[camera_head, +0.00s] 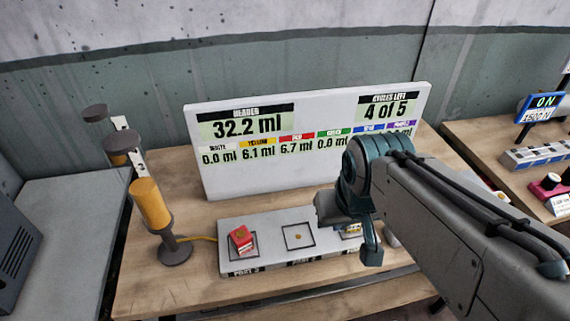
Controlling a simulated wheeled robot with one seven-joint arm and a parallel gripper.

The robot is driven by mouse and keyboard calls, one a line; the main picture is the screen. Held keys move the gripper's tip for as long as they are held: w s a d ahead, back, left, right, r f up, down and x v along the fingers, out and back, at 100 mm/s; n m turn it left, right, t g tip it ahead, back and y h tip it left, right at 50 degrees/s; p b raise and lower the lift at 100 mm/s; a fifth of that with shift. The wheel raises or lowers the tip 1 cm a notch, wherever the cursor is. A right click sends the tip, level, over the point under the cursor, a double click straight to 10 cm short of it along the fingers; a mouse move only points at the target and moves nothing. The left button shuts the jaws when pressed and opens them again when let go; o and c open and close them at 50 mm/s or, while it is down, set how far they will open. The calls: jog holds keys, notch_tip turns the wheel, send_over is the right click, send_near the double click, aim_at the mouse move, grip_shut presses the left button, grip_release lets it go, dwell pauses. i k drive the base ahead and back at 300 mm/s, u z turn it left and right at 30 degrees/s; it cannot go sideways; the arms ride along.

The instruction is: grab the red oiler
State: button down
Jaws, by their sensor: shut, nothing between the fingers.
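A small red block-like item (241,239) with a pale band sits on the left marked square of a low grey platform (270,263). Another red item (547,186) with a round dark pink part is on the right-hand table. I cannot tell for sure which of these is the red oiler. My gripper (369,255) is shut and empty at the right end of the platform, to the right of the small red item and apart from it. My arm comes in from the right and hides the platform's right end.
A white display board (310,177) stands behind the platform. A yellow cylinder on a dark stand (151,205) is left of it, with a yellow cable to the platform. A blue-framed ON sign (541,107) stands on the right table. The wooden table (160,287) is bare front left.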

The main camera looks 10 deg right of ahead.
aim_at(241, 240)
jog(key=z, duration=1.85)
jog(key=k, duration=0.8)
jog(key=u, duration=1.45)
jog(key=i, duration=0.5)
